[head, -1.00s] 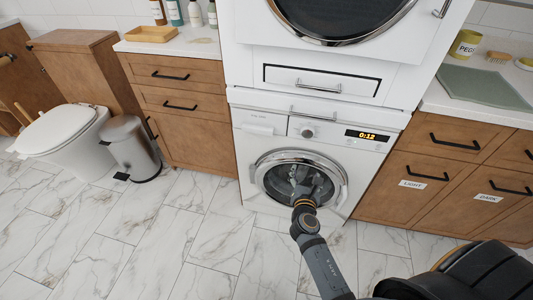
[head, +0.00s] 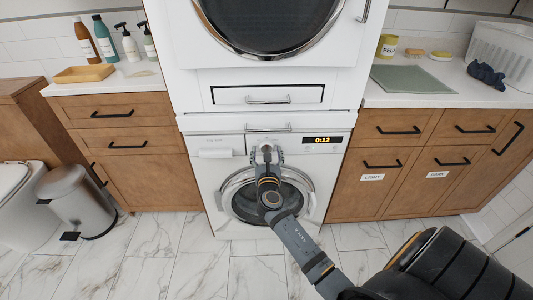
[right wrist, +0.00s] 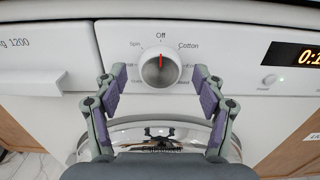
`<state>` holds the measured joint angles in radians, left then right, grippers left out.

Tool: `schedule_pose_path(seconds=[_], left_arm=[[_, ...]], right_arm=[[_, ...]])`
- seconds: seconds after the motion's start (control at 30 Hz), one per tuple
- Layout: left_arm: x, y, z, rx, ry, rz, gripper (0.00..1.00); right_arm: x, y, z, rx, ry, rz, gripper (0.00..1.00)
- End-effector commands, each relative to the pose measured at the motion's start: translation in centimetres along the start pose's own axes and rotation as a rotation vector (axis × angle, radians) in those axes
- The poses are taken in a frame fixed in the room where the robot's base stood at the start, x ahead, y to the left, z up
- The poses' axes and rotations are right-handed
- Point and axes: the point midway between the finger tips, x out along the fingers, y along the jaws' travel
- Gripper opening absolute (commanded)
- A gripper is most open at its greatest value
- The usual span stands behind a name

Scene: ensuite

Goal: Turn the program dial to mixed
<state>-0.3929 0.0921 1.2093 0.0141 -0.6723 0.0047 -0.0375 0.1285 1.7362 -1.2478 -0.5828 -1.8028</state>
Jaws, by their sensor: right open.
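The program dial (right wrist: 160,68) is a round silver knob on the washing machine's front panel. Its red mark points straight up at "Off"; "Spin" shows to its left and "Cotton" to its right. I cannot see a "mixed" label, and the lower surround is partly out of sight. My right gripper (head: 266,155) is at the panel in front of the dial, which is partly hidden in the head view. In the right wrist view its open fingers stand on both sides of the dial, with gaps, not visibly touching it. My left gripper is not in view.
The washing machine's round door (head: 233,200) is below the dial, behind my right arm. A lit display (head: 322,140) reads 0:12 to the right. The detergent drawer (head: 215,153) is to the left. Wooden cabinets flank the machine, and a dryer (head: 330,78) sits above it.

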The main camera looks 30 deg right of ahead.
Motion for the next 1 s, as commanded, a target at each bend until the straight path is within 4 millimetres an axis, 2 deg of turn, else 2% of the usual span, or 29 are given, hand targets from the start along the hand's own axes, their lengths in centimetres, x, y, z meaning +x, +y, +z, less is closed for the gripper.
schedule_pose_path(seconds=[0.27, 0.7, 1.0], left_arm=[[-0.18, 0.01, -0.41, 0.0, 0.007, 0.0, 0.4], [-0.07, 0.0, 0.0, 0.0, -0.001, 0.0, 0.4], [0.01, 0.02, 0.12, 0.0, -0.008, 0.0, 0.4]], right_arm=[[0.31, 0.0, -0.01, 0.001, 0.001, 0.0, 0.71], [0.28, 0.01, -0.02, 0.001, 0.001, 0.0, 0.16], [0.27, 0.01, -0.07, 0.047, 0.001, 0.0, 0.15]])
